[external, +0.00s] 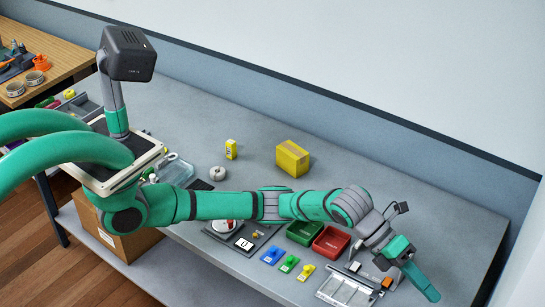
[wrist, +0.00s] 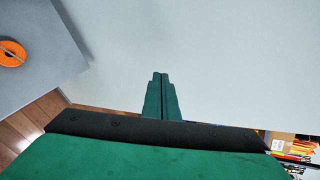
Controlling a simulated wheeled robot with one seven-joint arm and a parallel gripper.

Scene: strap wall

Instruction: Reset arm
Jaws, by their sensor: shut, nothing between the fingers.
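My arm stretches to the right over the grey table (external: 400,190) in the external view. My gripper (external: 432,294) is at its far end, past the table's front right part, pointing down and to the right. In the wrist view the two green fingers of my gripper (wrist: 160,78) lie together, shut with nothing between them. The gripper touches nothing that I can see.
Below the arm are a green bin (external: 304,232), a red bin (external: 331,241), small blue (external: 272,255), green (external: 289,264) and yellow (external: 306,272) pieces, and a silver rack (external: 345,289). A yellow box (external: 292,158) stands farther back. The table's back right is clear before the wall.

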